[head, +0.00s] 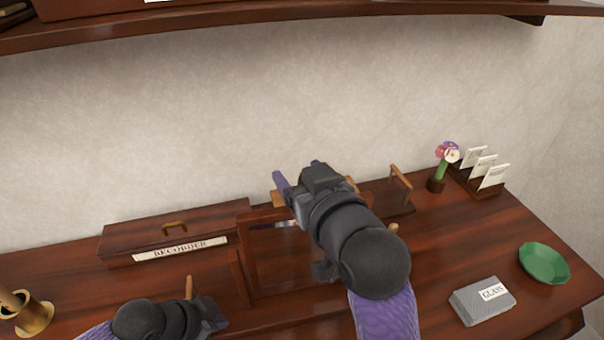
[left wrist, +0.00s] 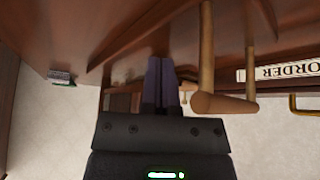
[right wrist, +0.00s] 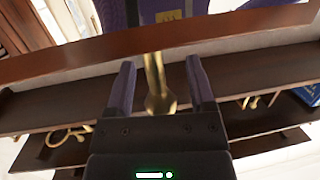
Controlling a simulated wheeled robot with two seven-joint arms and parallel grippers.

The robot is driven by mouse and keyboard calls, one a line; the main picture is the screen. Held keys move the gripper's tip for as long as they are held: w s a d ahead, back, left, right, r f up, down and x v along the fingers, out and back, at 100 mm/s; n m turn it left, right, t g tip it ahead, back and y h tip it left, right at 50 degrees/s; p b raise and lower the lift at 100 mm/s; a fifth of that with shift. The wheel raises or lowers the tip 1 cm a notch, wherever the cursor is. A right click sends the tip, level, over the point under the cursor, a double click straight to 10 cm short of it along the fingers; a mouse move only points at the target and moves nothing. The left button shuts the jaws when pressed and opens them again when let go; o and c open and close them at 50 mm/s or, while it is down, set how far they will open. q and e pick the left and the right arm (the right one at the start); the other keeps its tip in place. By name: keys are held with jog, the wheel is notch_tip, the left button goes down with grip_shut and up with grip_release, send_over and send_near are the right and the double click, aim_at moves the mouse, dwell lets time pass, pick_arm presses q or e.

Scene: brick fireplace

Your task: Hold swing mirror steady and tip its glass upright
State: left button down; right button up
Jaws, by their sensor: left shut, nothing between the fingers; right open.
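The swing mirror's dark wooden frame (head: 243,232) stands on the desk near the middle of the head view, partly hidden by my right arm. The tilt of its glass is hard to tell. My right gripper (head: 312,178) is over the frame's upper part. In the right wrist view its open fingers (right wrist: 160,80) stand on either side of a brass knob (right wrist: 157,86), with no visible grip. My left gripper (head: 208,318) is low at the front left, beside a wooden peg (head: 189,287). Its fingers (left wrist: 161,72) are shut and empty, next to pale wooden rods (left wrist: 207,60).
A box labelled RECORDER (head: 178,236) lies at the back left, a brass pot (head: 35,318) at the front left. A flower vase (head: 437,184), card rack (head: 462,178), green dish (head: 544,264) and grey GLASS packet (head: 470,305) are at right. A shelf (head: 250,22) overhangs above.

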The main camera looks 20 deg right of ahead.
pick_arm(q)
jog(key=shift+s+f, duration=0.1)
jog(key=shift+f, duration=0.1)
pick_arm(e)
notch_tip(320, 180, up, 10)
pick_arm(q)
jog(key=shift+r, duration=0.15)
pick_arm(e)
jog(key=shift+r, duration=0.1)
pick_arm(q)
jog(key=shift+r+p, duration=0.25)
jog(key=shift+p, duration=0.15)
notch_tip(320, 180, up, 6)
jog(key=p, duration=0.5)
jog(key=shift+f, duration=0.25)
pick_arm(e)
notch_tip(320, 180, up, 7)
jog(key=shift+s, duration=0.25)
